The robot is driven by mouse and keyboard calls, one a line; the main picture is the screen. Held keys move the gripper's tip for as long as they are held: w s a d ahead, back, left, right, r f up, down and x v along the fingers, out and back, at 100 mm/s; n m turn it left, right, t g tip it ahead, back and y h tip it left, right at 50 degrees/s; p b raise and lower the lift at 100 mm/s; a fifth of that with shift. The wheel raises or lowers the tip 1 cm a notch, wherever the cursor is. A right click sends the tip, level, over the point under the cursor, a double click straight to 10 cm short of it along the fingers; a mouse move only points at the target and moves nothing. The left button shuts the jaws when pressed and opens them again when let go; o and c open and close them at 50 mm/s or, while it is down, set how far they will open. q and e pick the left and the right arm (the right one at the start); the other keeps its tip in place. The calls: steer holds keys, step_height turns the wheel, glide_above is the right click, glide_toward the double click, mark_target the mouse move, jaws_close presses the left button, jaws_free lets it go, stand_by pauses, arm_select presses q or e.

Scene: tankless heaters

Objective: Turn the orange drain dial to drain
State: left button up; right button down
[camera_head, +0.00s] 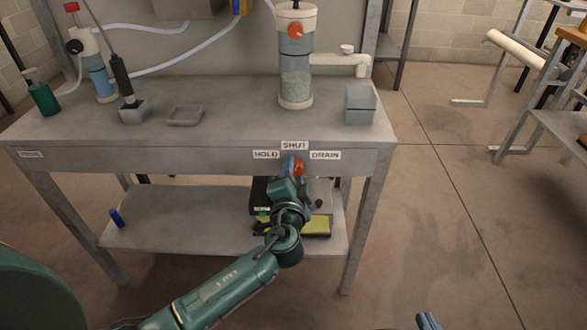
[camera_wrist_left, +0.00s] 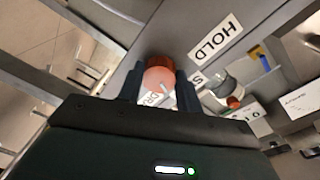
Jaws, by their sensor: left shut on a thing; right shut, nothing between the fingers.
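The orange drain dial (camera_head: 299,168) is on the front edge of the workbench, below the SHUT label (camera_head: 294,146) and between the HOLD label (camera_head: 265,155) and the DRAIN label (camera_head: 325,155). My left gripper (camera_head: 293,168) is at the dial, its fingers shut on it. In the left wrist view the dial (camera_wrist_left: 159,77) sits between the two fingers (camera_wrist_left: 158,88). A small pale mark shows on its face, but I cannot tell which label it points to. My right gripper (camera_head: 428,321) shows only partly at the bottom edge, shut and away from the bench.
A clear cylinder with an orange knob (camera_head: 295,60) and a grey block (camera_head: 360,103) stand on the workbench (camera_head: 225,135). A lower shelf (camera_head: 180,215) holds dark and yellow items behind my left arm. Open floor (camera_head: 440,190) lies to the right.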

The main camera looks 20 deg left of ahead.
arm_select(q)
steer(key=m+p, duration=0.2)
steer(key=m, duration=0.1)
steer(key=shift+r+m, duration=0.15)
steer(key=shift+m, duration=0.15)
steer(key=shift+m+p, duration=0.7)
steer(key=shift+m, duration=0.4)
steer(key=shift+g, duration=0.3)
steer(key=shift+m+p, duration=0.4)
steer(key=shift+m, duration=0.7)
arm_select(e)
steer(key=shift+s+d+r+m, duration=0.15)
steer(key=shift+r+m, duration=0.15)
steer(key=shift+r, duration=0.3)
steer(key=shift+w+d+r+m, duration=0.15)
steer(key=shift+r+m, duration=0.15)
steer(key=shift+r, duration=0.35)
steer(key=shift+s+d+r+m, duration=0.15)
steer(key=shift+r+m, duration=0.15)
steer(key=shift+r, duration=0.3)
arm_select(q)
steer(key=o, duration=1)
arm_select(e)
steer(key=shift+s+d+f, duration=0.1)
steer(key=shift+s, duration=0.05)
